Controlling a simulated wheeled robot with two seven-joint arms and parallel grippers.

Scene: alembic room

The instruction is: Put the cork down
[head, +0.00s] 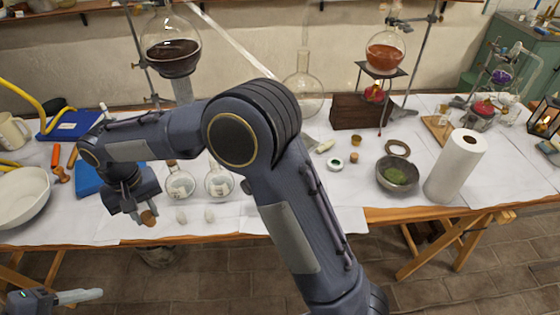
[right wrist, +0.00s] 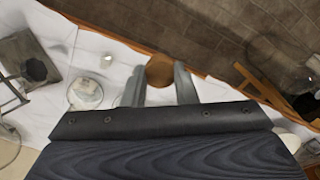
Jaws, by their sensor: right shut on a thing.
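My right gripper (head: 146,213) is shut on a brown cork (head: 149,218), held at its fingertips near the front edge of the white-covered table (head: 240,218). In the right wrist view, the cork (right wrist: 160,70) sits between the two grey fingers of the gripper (right wrist: 160,84). A gap between cork and table cannot be judged clearly. My left gripper (head: 78,296) is low at the left corner, in front of the table; its finger opening is unclear.
Two small round flasks (head: 180,184) (head: 219,182) stand right of the cork, with small pale pieces (head: 181,217) in front. A white bowl (head: 22,196) stands left. A green-filled bowl (head: 397,174) and paper roll (head: 457,166) stand right. Some white tabletop near the front edge is bare.

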